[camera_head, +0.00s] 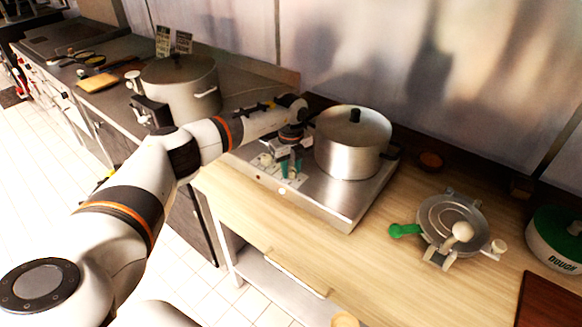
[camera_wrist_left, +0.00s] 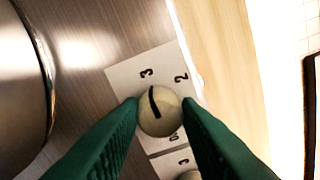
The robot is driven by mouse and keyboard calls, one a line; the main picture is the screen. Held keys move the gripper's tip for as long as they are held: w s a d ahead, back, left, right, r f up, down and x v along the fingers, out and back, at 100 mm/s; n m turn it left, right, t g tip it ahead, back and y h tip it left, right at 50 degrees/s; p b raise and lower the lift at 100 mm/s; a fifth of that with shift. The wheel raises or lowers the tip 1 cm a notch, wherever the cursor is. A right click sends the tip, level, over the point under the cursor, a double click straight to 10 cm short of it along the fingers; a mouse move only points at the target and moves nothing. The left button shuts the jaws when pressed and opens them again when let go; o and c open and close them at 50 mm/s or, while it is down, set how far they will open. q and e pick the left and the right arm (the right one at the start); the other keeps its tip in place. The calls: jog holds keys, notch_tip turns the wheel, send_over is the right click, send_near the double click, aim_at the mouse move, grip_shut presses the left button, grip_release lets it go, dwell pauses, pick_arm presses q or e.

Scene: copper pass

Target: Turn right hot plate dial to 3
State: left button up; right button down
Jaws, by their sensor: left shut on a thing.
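The hot plate (camera_head: 338,213) is a steel unit on the wooden counter, with dials on its front panel. My left gripper (camera_head: 290,170) reaches down to the panel at the right dial. In the left wrist view its green fingers (camera_wrist_left: 161,113) are shut on the right dial (camera_wrist_left: 160,122), a cream knob with a black line. The line's upper end points roughly toward the printed 3 (camera_wrist_left: 147,73). A printed 2 (camera_wrist_left: 181,77) is to its right; the lower label is partly hidden. The left dial (camera_head: 265,159) is beside the gripper. My right gripper is not in view.
A lidded steel pot (camera_head: 346,153) stands on the hot plate close behind my gripper. Another large pot (camera_head: 180,88) stands to the left. A round metal press (camera_head: 452,222) with a green handle and a green-lidded dough tub (camera_head: 556,238) are at the right.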

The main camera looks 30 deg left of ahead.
aim_at(291, 169)
pick_arm(q)
jog(key=o, duration=1)
jog(key=shift+c, duration=0.2)
jog(key=shift+r, duration=0.1)
notch_tip(291, 169, up, 12)
jog(key=b, duration=0.4)
